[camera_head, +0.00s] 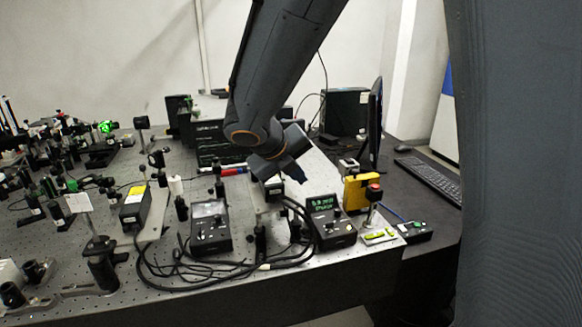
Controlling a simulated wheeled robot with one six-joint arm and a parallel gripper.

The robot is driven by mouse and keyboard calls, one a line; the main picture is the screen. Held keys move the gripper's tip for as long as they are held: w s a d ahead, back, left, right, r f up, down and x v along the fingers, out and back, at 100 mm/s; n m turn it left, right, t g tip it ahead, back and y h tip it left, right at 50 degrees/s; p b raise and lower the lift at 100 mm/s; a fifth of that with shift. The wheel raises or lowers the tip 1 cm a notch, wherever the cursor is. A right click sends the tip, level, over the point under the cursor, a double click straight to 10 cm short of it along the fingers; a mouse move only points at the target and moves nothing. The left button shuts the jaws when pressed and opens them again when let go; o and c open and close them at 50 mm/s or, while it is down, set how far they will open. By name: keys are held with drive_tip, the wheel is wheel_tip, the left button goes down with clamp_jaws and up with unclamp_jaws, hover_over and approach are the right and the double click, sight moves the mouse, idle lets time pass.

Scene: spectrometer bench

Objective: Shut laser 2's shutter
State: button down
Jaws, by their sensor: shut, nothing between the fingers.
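My gripper (299,178) hangs over the right part of the optical table, shut and empty, pointing down and right. It is just above and beside a grey box-shaped unit (262,197) on a mount, which it partly hides. I cannot tell whether it touches that unit. A black box with a yellow label (136,205), which looks like a laser head, lies further left. No laser number is readable, so I cannot tell which one is laser 2. No shutter can be made out clearly.
Two black controllers, one with a meter (210,228) and one with a green display (329,222), stand near the front edge among loose cables (165,262). Optics crowd the left.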

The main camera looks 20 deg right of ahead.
drive_tip(key=shift+w+a+r+p, duration=0.15)
drive_tip(key=shift+w+r+p, duration=0.1)
drive_tip(key=shift+w, duration=0.3)
drive_tip(key=shift+w+a+r+p, duration=0.15)
drive_tip(key=shift+w+r+p, duration=0.1)
drive_tip(key=shift+w, duration=0.35)
drive_tip(key=shift+w+a+r+p, duration=0.15)
drive_tip(key=shift+w+r+p, duration=0.1)
drive_tip(key=shift+w, duration=0.3)
drive_tip(key=shift+d, duration=0.1)
